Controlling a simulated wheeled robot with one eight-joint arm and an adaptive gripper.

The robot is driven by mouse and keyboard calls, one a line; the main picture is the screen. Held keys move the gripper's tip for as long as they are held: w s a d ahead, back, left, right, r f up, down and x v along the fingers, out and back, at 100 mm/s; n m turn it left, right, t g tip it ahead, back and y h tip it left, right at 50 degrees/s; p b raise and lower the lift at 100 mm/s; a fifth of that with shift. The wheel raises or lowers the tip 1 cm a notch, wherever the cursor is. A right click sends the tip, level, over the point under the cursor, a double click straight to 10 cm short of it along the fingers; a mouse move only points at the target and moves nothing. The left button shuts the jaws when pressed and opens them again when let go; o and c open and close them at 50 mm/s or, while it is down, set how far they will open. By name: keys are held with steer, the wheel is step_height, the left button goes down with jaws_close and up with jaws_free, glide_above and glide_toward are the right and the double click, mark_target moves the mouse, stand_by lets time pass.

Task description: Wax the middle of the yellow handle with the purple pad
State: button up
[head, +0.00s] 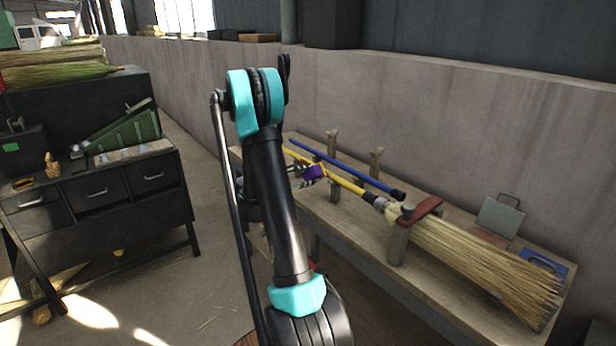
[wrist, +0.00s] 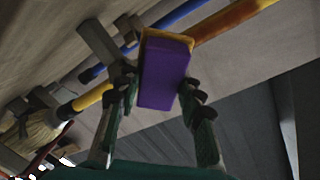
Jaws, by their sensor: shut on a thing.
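The purple pad (wrist: 165,76) is held between the fingers of my gripper (wrist: 158,90) in the wrist view. Its far end, with a yellowish-brown edge, meets the yellow handle (wrist: 92,98) or lies just in front of it; I cannot tell if they touch. In the head view the pad (head: 314,172) shows at the yellow handle (head: 345,183), between the wooden posts. The handle runs to a straw broom (head: 480,255) lying on the bench. My gripper (head: 312,178) is small there and partly hidden behind my arm.
A blue pole (head: 345,170) lies behind the yellow handle. Wooden posts (head: 376,162) stand on the bench (head: 345,225), and a red clamp (head: 420,209) sits over the broom's neck. A grey plate (head: 500,217) and blue plate (head: 543,264) are at the right. A dark cabinet (head: 115,206) stands left.

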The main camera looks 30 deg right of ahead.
steer(key=shift+w+d+f, duration=0.1)
steer(key=shift+w+d, duration=0.05)
steer(key=shift+d, duration=0.6)
stand_by(0.5)
steer(key=shift+w, duration=0.15)
steer(key=shift+w+a, duration=0.2)
steer(key=shift+w, duration=0.7)
steer(key=shift+w+a, duration=0.2)
steer(key=shift+w, duration=0.65)
steer(key=shift+d, duration=0.15)
steer(key=shift+s+d, duration=0.15)
steer(key=shift+s, duration=0.85)
steer(key=shift+s+d, duration=0.15)
steer(key=shift+s, duration=0.8)
steer(key=shift+s+a+r, duration=0.15)
steer(key=shift+a, duration=0.8)
steer(key=shift+s+a+r, duration=0.1)
steer(key=shift+a+r, duration=0.05)
steer(key=shift+a, duration=0.85)
steer(key=shift+s+a+r, duration=0.15)
steer(key=shift+a, duration=0.8)
steer(key=shift+a, duration=0.1)
